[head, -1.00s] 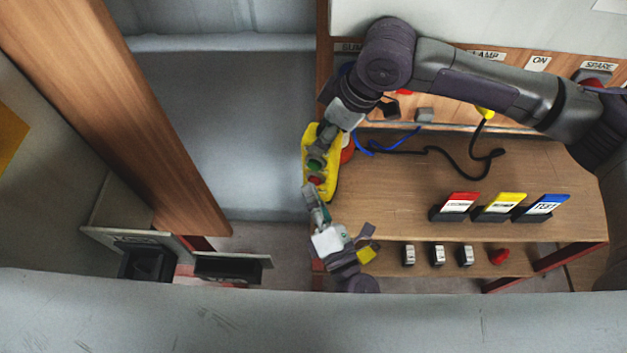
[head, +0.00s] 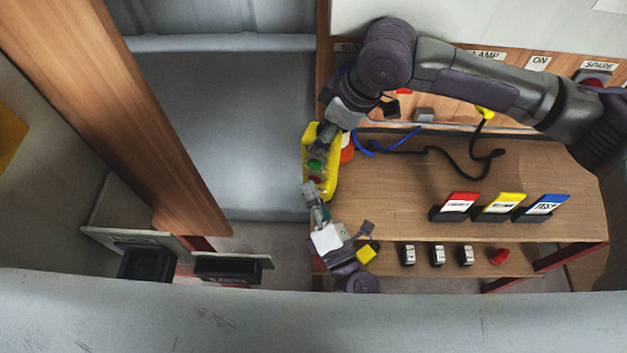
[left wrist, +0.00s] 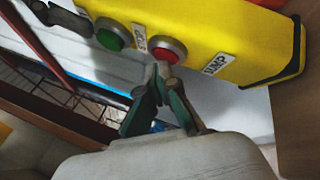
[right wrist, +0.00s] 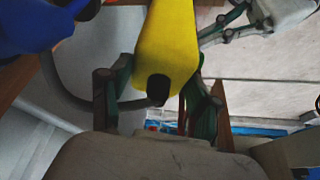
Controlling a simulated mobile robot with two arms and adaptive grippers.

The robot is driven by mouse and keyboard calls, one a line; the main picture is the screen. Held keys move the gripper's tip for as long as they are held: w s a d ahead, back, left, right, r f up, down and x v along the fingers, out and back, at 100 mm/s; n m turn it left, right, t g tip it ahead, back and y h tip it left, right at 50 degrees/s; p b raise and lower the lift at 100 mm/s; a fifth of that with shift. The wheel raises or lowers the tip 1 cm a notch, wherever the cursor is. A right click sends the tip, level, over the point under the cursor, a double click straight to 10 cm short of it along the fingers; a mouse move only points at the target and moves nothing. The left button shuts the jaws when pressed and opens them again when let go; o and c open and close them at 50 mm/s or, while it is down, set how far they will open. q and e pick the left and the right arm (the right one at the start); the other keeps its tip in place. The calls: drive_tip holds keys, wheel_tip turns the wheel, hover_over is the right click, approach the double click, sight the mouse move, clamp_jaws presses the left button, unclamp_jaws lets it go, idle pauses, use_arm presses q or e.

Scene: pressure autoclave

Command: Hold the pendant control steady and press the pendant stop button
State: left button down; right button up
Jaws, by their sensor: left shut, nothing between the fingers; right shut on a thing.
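The yellow pendant control (head: 332,172) hangs tilted at the left end of the bench. My right gripper (head: 318,150) is shut on its upper part; the right wrist view shows the yellow body (right wrist: 168,45) between the fingers. In the head view the left gripper (head: 308,188) is below the pendant.
Red, yellow and blue cards (head: 503,207) stand in holders on the bench. Small white-topped items (head: 438,255) and a red one lie lower. A wooden post (head: 130,120) and black bins (head: 228,268) are left.

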drive_tip(key=shift+s, duration=0.15)
use_arm(q)
drive_tip(key=shift+s+r, duration=0.25)
drive_tip(key=shift+s, duration=0.7)
drive_tip(key=s, duration=0.1)
drive_tip(key=s+a, duration=0.1)
drive_tip(key=s, duration=0.2)
drive_tip(key=shift+s+a, duration=0.35)
drive_tip(key=shift+s, duration=0.05)
use_arm(e)
drive_tip(key=o, duration=1.6)
